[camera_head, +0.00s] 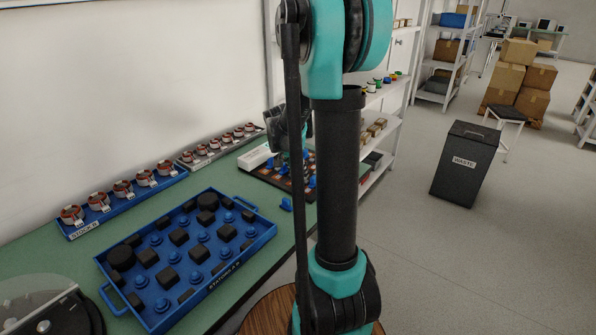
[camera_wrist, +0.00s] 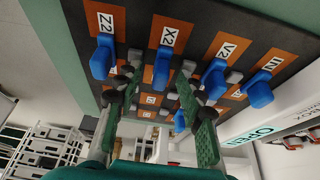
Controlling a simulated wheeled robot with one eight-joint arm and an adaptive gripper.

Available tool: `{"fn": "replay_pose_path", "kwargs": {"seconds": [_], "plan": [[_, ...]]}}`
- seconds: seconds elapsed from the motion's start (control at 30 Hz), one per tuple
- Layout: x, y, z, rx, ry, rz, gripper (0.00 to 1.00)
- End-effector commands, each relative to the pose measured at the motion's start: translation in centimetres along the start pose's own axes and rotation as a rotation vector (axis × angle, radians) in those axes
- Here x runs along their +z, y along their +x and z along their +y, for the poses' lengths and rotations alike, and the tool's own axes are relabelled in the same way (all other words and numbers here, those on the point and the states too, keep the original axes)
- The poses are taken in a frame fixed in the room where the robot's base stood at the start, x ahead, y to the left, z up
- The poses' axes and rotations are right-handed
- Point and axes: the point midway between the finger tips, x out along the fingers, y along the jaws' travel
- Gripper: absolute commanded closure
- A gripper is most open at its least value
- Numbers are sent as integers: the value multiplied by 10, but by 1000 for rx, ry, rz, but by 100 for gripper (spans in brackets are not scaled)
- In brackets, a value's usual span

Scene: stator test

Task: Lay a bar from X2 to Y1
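In the wrist view the dark terminal board (camera_wrist: 205,18) has orange pads labelled Z2, X2, V2 and IN, with blue knobs and small grey pieces. The X2 label (camera_wrist: 168,36) has a blue knob (camera_wrist: 162,66) below it. My gripper (camera_wrist: 158,84) is open, its green-padded fingers apart on either side of the X2 knob in the picture. I see nothing held between them; whether they touch the board is unclear. I cannot read a Y1 label. In the head view my gripper (camera_head: 285,135) is above the board (camera_head: 262,176), partly hidden by my arm.
A blue tray (camera_head: 190,300) with black blocks and blue knobs stands on the green table (camera_head: 30,240). Racks of red-and-white stators (camera_head: 122,189) stand along the wall. A small blue piece (camera_head: 286,204) lies near the board. A waste bin (camera_head: 465,165) stands on the open floor.

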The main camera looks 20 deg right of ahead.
Motion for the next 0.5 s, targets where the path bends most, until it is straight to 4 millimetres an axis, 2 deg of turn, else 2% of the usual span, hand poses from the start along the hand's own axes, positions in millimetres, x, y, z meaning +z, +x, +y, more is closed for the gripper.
{"fn": "replay_pose_path", "kwargs": {"seconds": [0.17,0.27,0.5], "plan": [[0,-4,0,0,0,0,61],[0,-14,0,-1,-1,0,61],[1,-59,0,-1,-2,0,61]]}}
